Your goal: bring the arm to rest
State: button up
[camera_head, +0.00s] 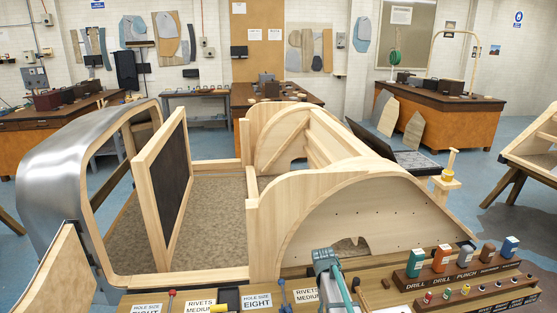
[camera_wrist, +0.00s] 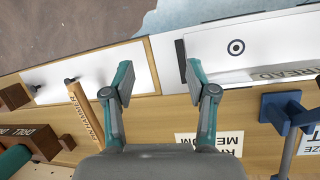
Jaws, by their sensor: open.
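My gripper (camera_wrist: 158,78) is open and empty in the wrist view, its two teal and grey fingers spread apart above the work counter. A narrow wooden strip of the counter shows between the fingertips, and neither finger is seen touching anything. In the head view my gripper appears as a teal and grey shape (camera_head: 330,265) at the bottom centre, above the counter's back edge and in front of the wooden bodyframe (camera_head: 345,225). Its fingertips are hard to make out there.
Labelled cards (camera_head: 258,301) lie on the counter, with a tool rack (camera_head: 455,268) on the right. A metal-skinned frame (camera_head: 60,165) stands left.

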jog(key=s+f+g+b, duration=0.1)
jog(key=s+f+g, duration=0.1)
jog(key=s+f, duration=1.65)
jog(key=s+f+y, duration=0.1)
jog(key=s+f, duration=0.3)
jog(key=s, duration=0.8)
jog(key=s+a+f+g+y+b, duration=0.1)
jog(key=s+f, duration=0.3)
jog(key=s, duration=0.9)
jog(key=shift+f+n+b, duration=0.2)
jog(key=shift+n+b, duration=0.1)
jog(key=shift+s+a, duration=0.1)
